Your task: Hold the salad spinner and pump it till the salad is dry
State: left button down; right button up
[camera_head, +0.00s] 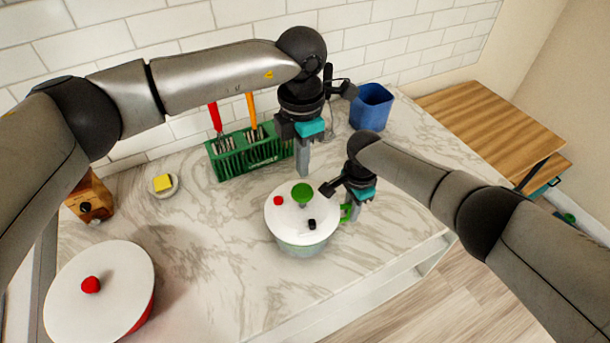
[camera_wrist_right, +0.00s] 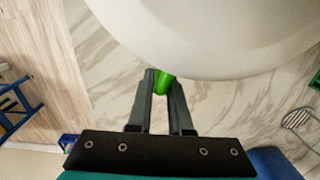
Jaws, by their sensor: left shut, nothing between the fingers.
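The salad spinner (camera_head: 290,223) stands on the marble counter with a white lid, a green pump knob (camera_head: 302,193) on top, and a red and a black button on the lid. Its green side handle (camera_head: 346,212) sticks out at the right and also shows in the right wrist view (camera_wrist_right: 163,82). My right gripper (camera_head: 354,212) is shut on that handle, with a finger on each side. My left gripper (camera_head: 302,172) points down, shut and empty, just behind the pump knob in the picture. I cannot tell its exact height above the counter. The salad inside is hidden.
A green rack (camera_head: 240,160) with utensils stands behind the spinner by the tiled wall. A blue container (camera_head: 371,108) is at the back right. A white-lidded red pot (camera_head: 105,295) is front left, and a yellow sponge (camera_head: 162,183) lies on a dish. The counter's front edge is close to the spinner.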

jog(key=o, duration=0.5)
jog(key=shift+r, duration=3.8)
